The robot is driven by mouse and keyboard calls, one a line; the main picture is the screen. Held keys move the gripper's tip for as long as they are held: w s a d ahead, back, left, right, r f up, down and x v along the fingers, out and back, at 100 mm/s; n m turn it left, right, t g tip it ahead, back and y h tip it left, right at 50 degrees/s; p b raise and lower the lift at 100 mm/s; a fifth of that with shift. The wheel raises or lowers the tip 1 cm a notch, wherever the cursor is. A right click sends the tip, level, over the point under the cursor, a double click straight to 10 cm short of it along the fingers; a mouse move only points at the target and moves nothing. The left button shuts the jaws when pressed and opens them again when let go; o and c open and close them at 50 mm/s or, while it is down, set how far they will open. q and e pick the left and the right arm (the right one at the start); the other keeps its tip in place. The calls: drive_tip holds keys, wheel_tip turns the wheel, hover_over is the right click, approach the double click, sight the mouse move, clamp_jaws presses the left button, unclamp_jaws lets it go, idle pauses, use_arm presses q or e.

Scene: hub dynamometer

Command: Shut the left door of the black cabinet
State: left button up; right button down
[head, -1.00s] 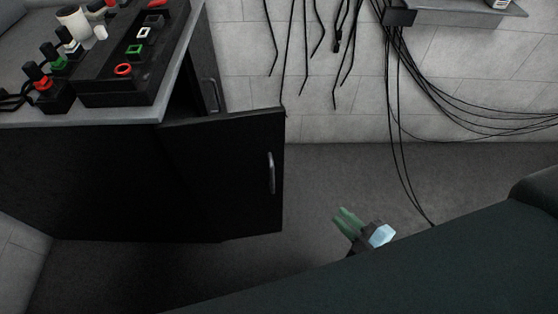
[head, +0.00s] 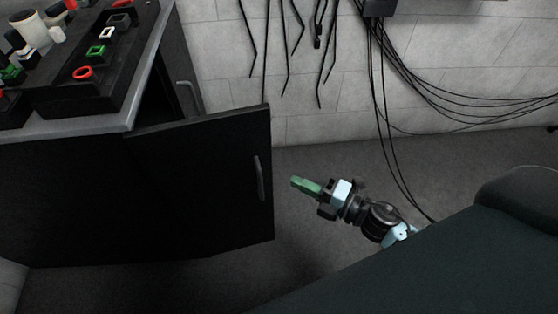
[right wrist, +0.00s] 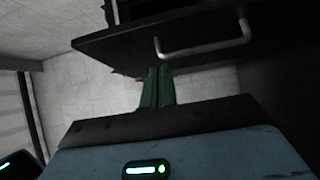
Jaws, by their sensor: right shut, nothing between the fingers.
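The black cabinet (head: 60,200) stands at the left in the head view. Its open door (head: 205,185) swings out toward the right, with a grey bar handle (head: 259,178) near its free edge. In the right wrist view the door (right wrist: 120,38) and its handle (right wrist: 205,48) show at the top, past the fingers. My right gripper (head: 295,183) is shut and empty, its green fingers pointing left toward the door's free edge, with a gap between. The fingers also show in the right wrist view (right wrist: 157,88). My left gripper is out of view.
A second door with a handle (head: 187,98) shows behind the open one. Black cables (head: 385,110) hang along the tiled wall. The grey floor (head: 330,155) right of the door is clear.

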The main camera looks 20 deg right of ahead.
sight(264, 156)
drive_tip(key=w+a, duration=0.1)
drive_tip(key=w, duration=0.3)
drive_tip(key=w+a, duration=0.1)
drive_tip(key=w, duration=0.2)
drive_tip(key=shift+a, duration=0.35)
drive_tip(key=shift+w, duration=0.4)
drive_tip(key=shift+d, duration=0.1)
